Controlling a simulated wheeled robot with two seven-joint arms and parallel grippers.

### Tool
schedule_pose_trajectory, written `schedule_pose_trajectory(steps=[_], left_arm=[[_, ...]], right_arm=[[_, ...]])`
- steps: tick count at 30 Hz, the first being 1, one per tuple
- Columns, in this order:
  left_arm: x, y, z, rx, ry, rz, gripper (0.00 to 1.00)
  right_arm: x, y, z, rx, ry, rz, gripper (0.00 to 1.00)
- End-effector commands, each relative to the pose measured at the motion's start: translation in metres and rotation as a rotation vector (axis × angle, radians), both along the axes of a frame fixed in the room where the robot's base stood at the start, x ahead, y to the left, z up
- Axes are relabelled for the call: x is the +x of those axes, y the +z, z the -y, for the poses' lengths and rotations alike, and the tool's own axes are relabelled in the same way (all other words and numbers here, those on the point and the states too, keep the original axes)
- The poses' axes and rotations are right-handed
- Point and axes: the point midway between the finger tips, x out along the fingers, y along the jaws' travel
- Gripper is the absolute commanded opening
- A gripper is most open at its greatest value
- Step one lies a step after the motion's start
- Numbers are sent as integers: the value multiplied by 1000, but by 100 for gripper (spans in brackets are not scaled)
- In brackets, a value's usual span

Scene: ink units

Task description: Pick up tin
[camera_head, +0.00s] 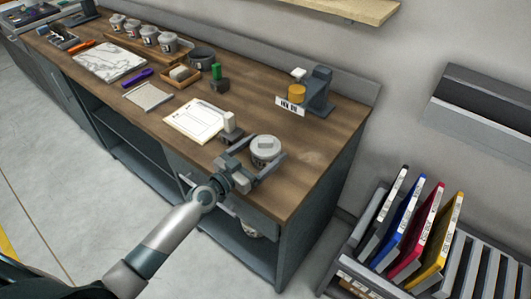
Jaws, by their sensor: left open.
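A grey tin (265,145) with a round lid stands upright on the wooden bench top near its right front part. My left gripper (268,151) is open, with one finger on each side of the tin. I cannot tell whether the fingers touch it. My right gripper is not in view.
A dark block with a light knob (231,126) stands close left of the gripper, beside a paper sheet (197,119). Several similar tins (150,35) line the far left. Bench space right of the tin is clear.

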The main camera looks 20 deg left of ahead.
Motion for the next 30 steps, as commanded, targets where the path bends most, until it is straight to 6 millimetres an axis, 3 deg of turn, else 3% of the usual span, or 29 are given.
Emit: schedule_pose_trajectory(steps=[4,18,26,30], left_arm=[[10,0,4,0,1,0,88],[10,-1,5,0,1,0,88],[10,-1,5,0,1,0,28],[11,1,5,-1,1,3,28]], right_arm=[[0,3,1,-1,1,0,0],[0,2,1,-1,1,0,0],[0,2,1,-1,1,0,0],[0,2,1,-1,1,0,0]])
